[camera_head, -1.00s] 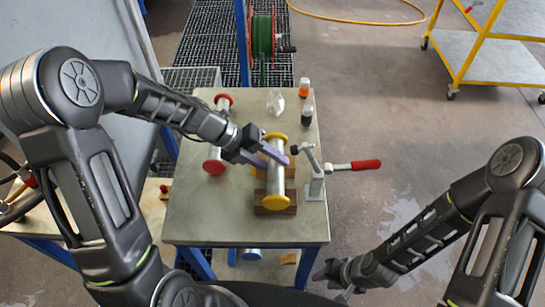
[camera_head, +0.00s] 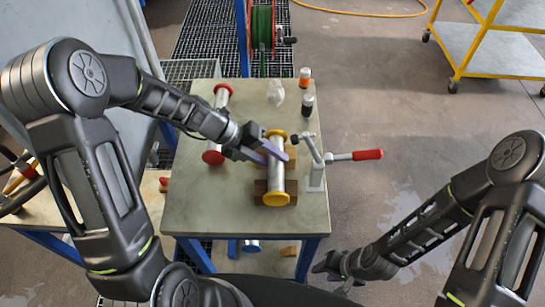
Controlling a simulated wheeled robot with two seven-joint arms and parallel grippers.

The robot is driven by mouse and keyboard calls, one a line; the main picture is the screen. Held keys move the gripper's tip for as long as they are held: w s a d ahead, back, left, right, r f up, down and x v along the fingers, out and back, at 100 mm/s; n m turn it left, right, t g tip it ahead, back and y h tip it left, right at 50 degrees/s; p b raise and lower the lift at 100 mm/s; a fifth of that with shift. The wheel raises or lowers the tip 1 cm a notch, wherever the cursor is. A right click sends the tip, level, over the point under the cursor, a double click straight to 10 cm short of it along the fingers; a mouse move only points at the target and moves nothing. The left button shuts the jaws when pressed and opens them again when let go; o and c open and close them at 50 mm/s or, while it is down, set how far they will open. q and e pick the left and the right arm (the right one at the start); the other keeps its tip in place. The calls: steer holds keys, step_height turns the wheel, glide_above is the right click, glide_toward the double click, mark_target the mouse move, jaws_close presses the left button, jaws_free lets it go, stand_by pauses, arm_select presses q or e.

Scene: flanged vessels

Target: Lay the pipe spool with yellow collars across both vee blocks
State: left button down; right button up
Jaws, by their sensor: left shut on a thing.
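The pipe spool with yellow collars (camera_head: 277,176) lies lengthwise, pointing away from me. Its near yellow collar (camera_head: 276,199) is over the near brown vee block (camera_head: 260,187) and its far collar (camera_head: 277,134) is by the far vee block (camera_head: 290,151). It looks level on or just over both blocks; I cannot tell if it fully rests. My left gripper (camera_head: 271,152) is shut on the spool near its far end, coming from the left. My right gripper (camera_head: 335,266) hangs off the table's front right side, away from the spool; its fingers are too small to read.
A spool with red collars (camera_head: 217,127) lies on the table (camera_head: 200,208) to the left. A toggle clamp with a red handle (camera_head: 367,155) stands close on the right. Two small bottles (camera_head: 306,104) and a clear object (camera_head: 275,94) are behind. The table's front is clear.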

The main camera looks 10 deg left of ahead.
arm_select(q)
steer(key=shift+f, duration=0.4)
steer(key=c, duration=0.8)
jaws_free()
steer(key=shift+c, duration=0.2)
steer(key=shift+f, duration=0.1)
steer(key=v, duration=0.8)
